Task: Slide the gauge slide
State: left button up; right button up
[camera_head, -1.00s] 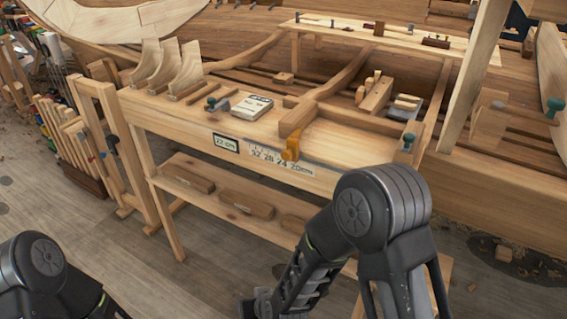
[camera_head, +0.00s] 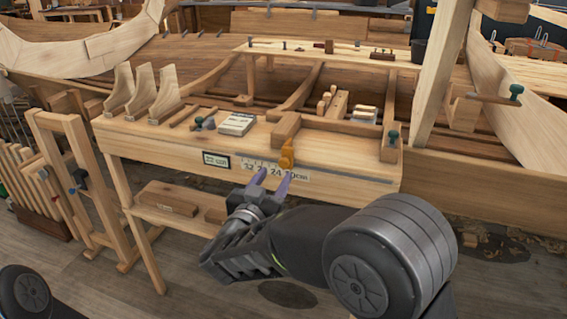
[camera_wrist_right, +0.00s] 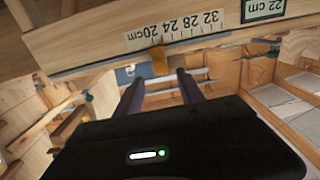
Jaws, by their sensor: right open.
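The gauge slide is an orange knob (camera_head: 287,155) on the front edge of the workbench (camera_head: 150,149), above a printed centimetre scale (camera_head: 262,172). A small "22 cm" card (camera_head: 215,160) is to the left of the scale. My right gripper (camera_head: 275,176) is open and empty, its fingertips overlapping the scale just below the slide. In the right wrist view the slide (camera_wrist_right: 159,62) shows beyond and between the two spread fingers (camera_wrist_right: 160,79), near the 20 to 24 marks. I see no contact. My left gripper is out of view.
A shelf with wooden blocks (camera_head: 166,198) is below. Open floor lies in front.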

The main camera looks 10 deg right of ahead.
aim_at(283, 164)
jog(key=x, duration=0.7)
jog(key=shift+w+d+p, duration=0.15)
jog(key=shift+w+p, duration=0.15)
grip_shut()
dwell(1.2)
